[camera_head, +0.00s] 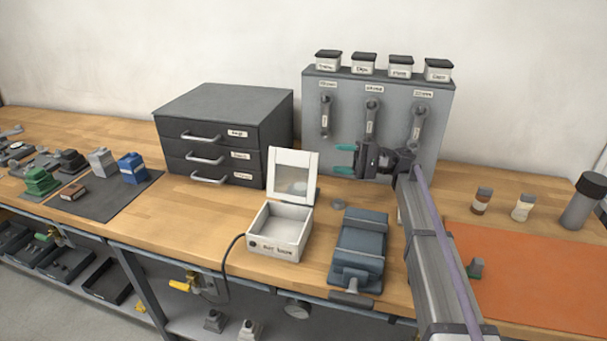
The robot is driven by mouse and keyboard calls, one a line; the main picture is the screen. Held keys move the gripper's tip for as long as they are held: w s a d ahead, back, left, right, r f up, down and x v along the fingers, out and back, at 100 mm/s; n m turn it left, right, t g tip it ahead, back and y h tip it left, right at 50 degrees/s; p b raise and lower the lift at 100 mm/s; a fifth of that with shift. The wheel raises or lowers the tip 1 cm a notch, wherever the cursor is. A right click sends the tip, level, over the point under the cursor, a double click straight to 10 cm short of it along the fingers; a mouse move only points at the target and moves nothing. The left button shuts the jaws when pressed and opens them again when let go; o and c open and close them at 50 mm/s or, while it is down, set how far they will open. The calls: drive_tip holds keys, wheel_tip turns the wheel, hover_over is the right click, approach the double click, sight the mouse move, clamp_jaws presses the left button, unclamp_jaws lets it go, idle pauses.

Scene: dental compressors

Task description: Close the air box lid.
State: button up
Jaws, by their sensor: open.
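The air box (273,234) is a small white box with lettering on its front, standing near the table's front edge. Its lid (293,175) stands upright at the back, open, with a greyish window in it. The inside of the box looks empty. My gripper (345,159), with teal fingertips, is open and empty. It is to the right of and behind the lid in the picture, in front of the grey panel and apart from the lid.
A blue-grey vise-like block (360,243) stands right of the air box. A dark drawer cabinet (222,140) is behind left. The grey panel (340,100) with hanging tools and jars is behind my gripper. A black hose (227,262) runs off the box's left side. An orange mat (530,280) lies right.

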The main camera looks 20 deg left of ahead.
sight(302, 156)
drive_tip(key=p+x, duration=0.1)
drive_tip(key=x, duration=0.9)
drive_tip(key=shift+s+a+r+p, duration=0.2)
drive_tip(key=shift+s+a+p, duration=0.05)
drive_tip(key=shift+s+p, duration=0.1)
drive_tip(key=shift+c, duration=0.5)
clamp_jaws()
